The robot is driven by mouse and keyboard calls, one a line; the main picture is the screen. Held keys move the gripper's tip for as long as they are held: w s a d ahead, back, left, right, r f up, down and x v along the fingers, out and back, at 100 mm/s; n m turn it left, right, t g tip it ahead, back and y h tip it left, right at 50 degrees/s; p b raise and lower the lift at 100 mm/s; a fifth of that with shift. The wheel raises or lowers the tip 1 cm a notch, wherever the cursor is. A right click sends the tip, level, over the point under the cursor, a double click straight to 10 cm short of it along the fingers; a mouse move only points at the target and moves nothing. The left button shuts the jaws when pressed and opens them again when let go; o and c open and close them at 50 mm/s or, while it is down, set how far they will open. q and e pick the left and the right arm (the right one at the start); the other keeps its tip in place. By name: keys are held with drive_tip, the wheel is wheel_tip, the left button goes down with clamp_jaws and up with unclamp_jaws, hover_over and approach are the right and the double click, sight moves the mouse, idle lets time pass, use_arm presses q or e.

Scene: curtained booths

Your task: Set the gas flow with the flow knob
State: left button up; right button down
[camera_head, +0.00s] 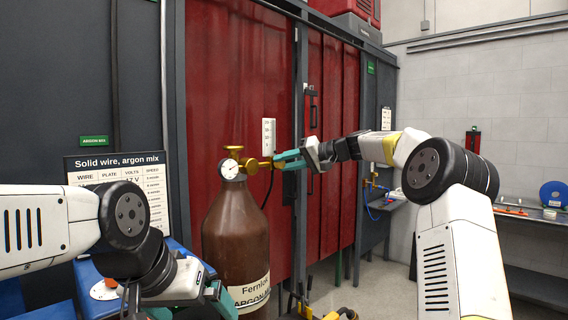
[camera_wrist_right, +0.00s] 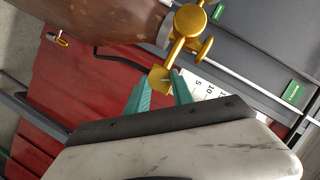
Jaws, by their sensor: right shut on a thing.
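A brown gas cylinder (camera_head: 236,235) stands upright in front of the red curtain, with a brass regulator (camera_head: 250,165) and a round white gauge (camera_head: 229,169) on top. My right gripper (camera_head: 276,160) is at the right end of the regulator, its teal fingers shut on the brass flow knob. In the right wrist view the knob (camera_wrist_right: 160,78) shows between the fingertips (camera_wrist_right: 160,88). A white scale card (camera_head: 268,137) stands just above; its marks show partly in the wrist view (camera_wrist_right: 200,88). My left gripper (camera_head: 190,305) is low, beside the cylinder, its teal fingers apart and partly cut off.
A wire settings sign (camera_head: 118,170) hangs on the left, partly behind my left arm. A blue surface (camera_head: 90,285) is below it. A dark hose (camera_head: 268,190) hangs from the regulator. A workbench (camera_head: 525,213) stands at the right wall. Some grey floor (camera_head: 375,285) is free.

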drive_tip(key=m, duration=0.1)
drive_tip(key=m+y, duration=0.1)
drive_tip(key=m, duration=0.1)
drive_tip(key=m+y, duration=0.1)
drive_tip(key=shift+w+d+f, duration=0.15)
drive_tip(key=shift+f, duration=0.15)
drive_tip(key=m+y, duration=0.1)
drive_tip(key=m, duration=0.3)
drive_tip(key=shift+f+m+y, duration=0.2)
drive_tip(key=shift+m+y, duration=0.1)
drive_tip(key=shift+y, duration=0.1)
drive_tip(key=m+t, duration=0.1)
drive_tip(key=m, duration=0.2)
drive_tip(key=m+t+y, duration=0.1)
drive_tip(key=m, duration=0.1)
drive_tip(key=shift+f+m, duration=0.2)
drive_tip(key=shift+m, duration=0.2)
drive_tip(key=m+t, duration=0.1)
drive_tip(key=m, duration=0.1)
drive_tip(key=m+t, duration=0.1)
drive_tip(key=m, duration=0.2)
drive_tip(key=shift+s+t, duration=0.2)
drive_tip(key=shift+t, duration=0.2)
drive_tip(key=shift+a+f+m, duration=0.1)
drive_tip(key=shift+a+m, duration=0.1)
drive_tip(key=shift+m, duration=0.3)
drive_tip(key=c, duration=1.1)
unclamp_jaws()
